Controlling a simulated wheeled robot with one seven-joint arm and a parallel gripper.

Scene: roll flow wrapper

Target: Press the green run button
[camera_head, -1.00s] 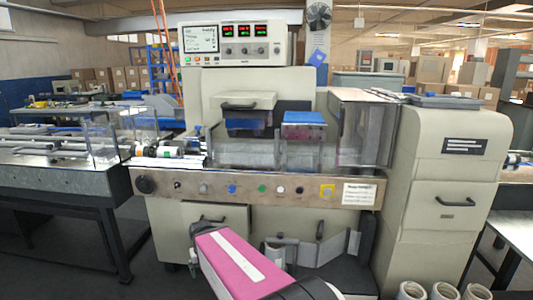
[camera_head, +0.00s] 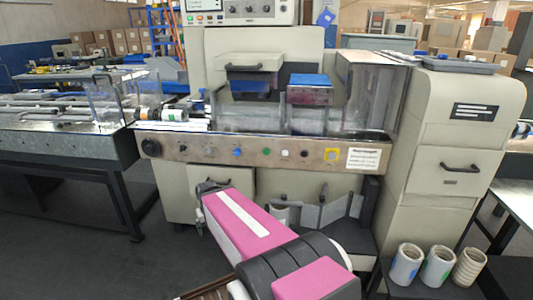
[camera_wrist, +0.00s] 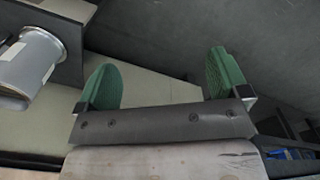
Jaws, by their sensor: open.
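The green run button (camera_head: 266,151) sits on the machine's long metal control strip (camera_head: 225,149), between a blue button (camera_head: 237,152) and a white or red-tinged one (camera_head: 284,153) in the head view. My gripper (camera_wrist: 163,85) shows in the wrist view with its two green fingertips wide apart and nothing between them. It is below the control strip, apart from the button. In the head view my pink and white arm points toward the machine's lower front, and the fingertips are hidden. The button cannot be made out in the wrist view.
A cabinet (camera_head: 452,150) stands at the right, with several rolls (camera_head: 438,265) in front. A grey cylinder (camera_wrist: 32,58) is at the wrist view's left.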

